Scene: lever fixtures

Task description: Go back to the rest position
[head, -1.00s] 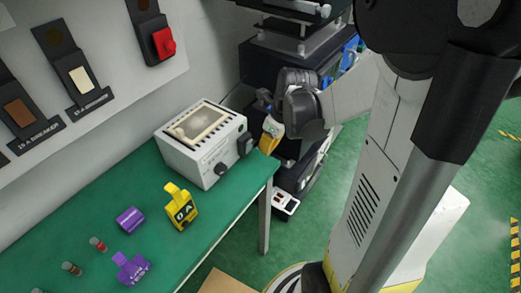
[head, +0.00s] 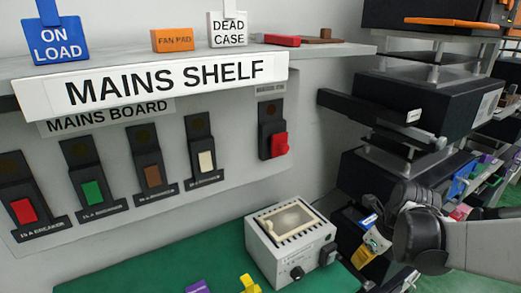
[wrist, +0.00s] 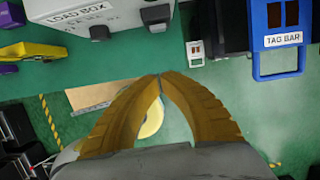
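My gripper (head: 368,257) is at the lower right of the head view, just right of the load box and in front of the dark rack. Its yellow fingers show in the wrist view (wrist: 160,76), with their tips together and nothing between them. The fingertips appear apart from everything around them. My grey forearm reaches in from the right edge of the head view.
The white load box (head: 290,243) stands on the green bench (head: 212,262). It also shows in the wrist view (wrist: 97,17), near a blue tag bar (wrist: 281,38). The mains board (head: 110,190) and mains shelf (head: 190,82) are on the wall. Green floor lies below the fingers.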

